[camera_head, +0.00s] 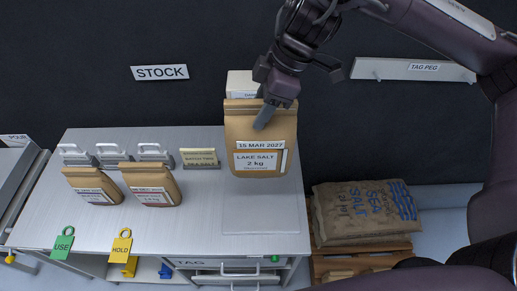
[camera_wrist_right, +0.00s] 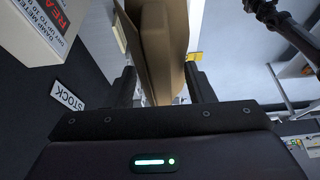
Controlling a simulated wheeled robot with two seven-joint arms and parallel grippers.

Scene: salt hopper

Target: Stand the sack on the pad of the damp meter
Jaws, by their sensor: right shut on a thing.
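The lake salt sack (camera_head: 260,143) is a brown paper bag labelled 15 MAR 2027, lake salt, 2 kg. My right gripper (camera_head: 266,112) is shut on its upper part and holds it upright near the back right of the table. In the right wrist view the sack (camera_wrist_right: 158,45) stands between the two fingers (camera_wrist_right: 163,88). The damp meter (camera_head: 241,84) is a white box behind the sack, mostly hidden; it also shows in the right wrist view (camera_wrist_right: 42,30). A pale flat area, perhaps its pad (camera_head: 262,215), lies below the sack. I cannot tell whether the sack touches it. My left gripper is not in view.
Two other brown sacks (camera_head: 92,190) (camera_head: 150,186) stand on the table's left half (camera_head: 190,225). Metal clips and a small sign (camera_head: 199,158) stand behind them. Green (camera_head: 63,243) and yellow (camera_head: 121,246) tags hang at the front edge. A large sea salt sack (camera_head: 364,212) lies at right.

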